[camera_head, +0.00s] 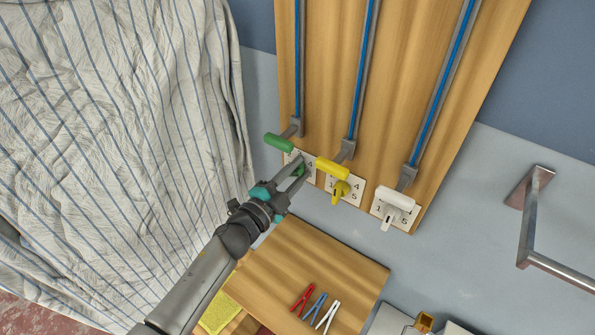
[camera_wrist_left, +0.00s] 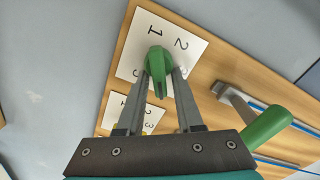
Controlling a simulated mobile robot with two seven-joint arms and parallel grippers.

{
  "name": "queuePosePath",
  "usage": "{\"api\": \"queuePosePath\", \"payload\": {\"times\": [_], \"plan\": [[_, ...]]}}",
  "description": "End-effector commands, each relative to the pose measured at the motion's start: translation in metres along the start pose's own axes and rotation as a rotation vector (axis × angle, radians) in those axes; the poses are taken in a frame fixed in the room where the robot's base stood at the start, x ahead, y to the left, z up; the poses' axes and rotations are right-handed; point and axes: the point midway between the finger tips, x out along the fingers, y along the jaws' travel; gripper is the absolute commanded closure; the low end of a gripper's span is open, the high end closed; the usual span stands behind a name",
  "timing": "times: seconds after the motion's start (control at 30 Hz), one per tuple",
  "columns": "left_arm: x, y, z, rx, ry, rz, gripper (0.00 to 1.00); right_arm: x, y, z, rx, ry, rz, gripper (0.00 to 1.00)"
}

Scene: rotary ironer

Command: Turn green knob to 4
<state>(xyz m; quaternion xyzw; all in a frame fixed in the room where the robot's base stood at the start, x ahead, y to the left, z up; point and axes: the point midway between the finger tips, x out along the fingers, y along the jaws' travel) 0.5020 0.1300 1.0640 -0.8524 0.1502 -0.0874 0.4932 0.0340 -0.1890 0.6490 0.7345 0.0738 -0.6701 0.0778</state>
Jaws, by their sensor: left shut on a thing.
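The green knob (camera_wrist_left: 156,62) sits on a white number plate (camera_wrist_left: 132,48) on the wooden board. In the wrist view my left gripper (camera_wrist_left: 161,76) has one finger on each side of it and is shut on it. The digits 1 and 2 show beside the knob; others are partly hidden, so its setting is hard to read. In the head view my left gripper (camera_head: 296,170) reaches up to the plate and mostly covers the green knob, while a 4 shows at the plate's right. My right gripper is not in view.
A green lever handle (camera_head: 279,142) is close above the gripper. Yellow (camera_head: 340,189) and white (camera_head: 390,217) knobs sit to the right under their own handles. A small wooden table (camera_head: 340,268) with clothespins (camera_head: 316,304) is below. Striped cloth (camera_head: 130,120) hangs at left.

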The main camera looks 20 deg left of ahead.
Motion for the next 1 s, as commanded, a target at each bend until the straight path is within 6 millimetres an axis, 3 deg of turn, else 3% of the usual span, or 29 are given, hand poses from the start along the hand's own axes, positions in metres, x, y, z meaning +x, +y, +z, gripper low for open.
{"api": "queuePosePath", "payload": {"times": [0.07,0.1,0.2,0.57,1.0], "plan": [[-0.002,0.002,0.003,-0.001,-0.009,0.005,1.00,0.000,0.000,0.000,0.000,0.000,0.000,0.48],[-0.002,0.002,0.003,-0.001,-0.009,0.005,0.61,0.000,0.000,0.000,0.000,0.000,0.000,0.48],[-0.001,0.002,0.003,-0.001,-0.008,0.004,0.53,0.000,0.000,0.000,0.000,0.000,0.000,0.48],[-0.007,0.001,0.002,-0.002,-0.005,0.003,0.53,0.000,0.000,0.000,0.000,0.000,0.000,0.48],[-0.076,0.002,0.002,-0.003,-0.006,0.004,0.53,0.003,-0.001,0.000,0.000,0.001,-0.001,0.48]]}}
